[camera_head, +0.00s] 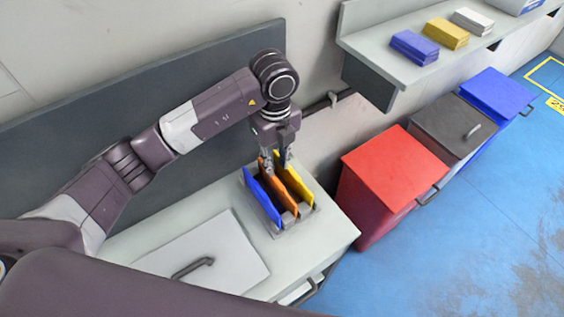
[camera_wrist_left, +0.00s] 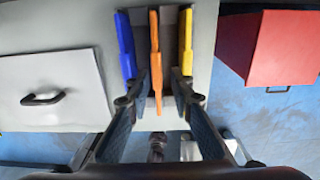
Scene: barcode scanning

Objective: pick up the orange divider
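The orange divider (camera_head: 281,188) stands upright in a small grey rack (camera_head: 311,211) on the counter, between a blue divider (camera_head: 262,198) and a yellow divider (camera_head: 297,184). My left gripper (camera_head: 276,160) is over the rack, pointing down at the dividers' upper ends. In the left wrist view, its two fingers (camera_wrist_left: 158,98) are apart, one on each side of the orange divider (camera_wrist_left: 155,55). The fingers are near the blue divider (camera_wrist_left: 126,48) and the yellow divider (camera_wrist_left: 186,45); I cannot tell whether they touch. My right gripper is not in view.
The light counter (camera_head: 335,232) has a lid with a dark handle (camera_head: 193,267) left of the rack. Red (camera_head: 395,165), dark grey (camera_head: 452,127) and blue (camera_head: 497,92) bins stand to the right. A wall shelf (camera_head: 385,42) holds blue, yellow and white stacks. A dark panel stands behind the counter.

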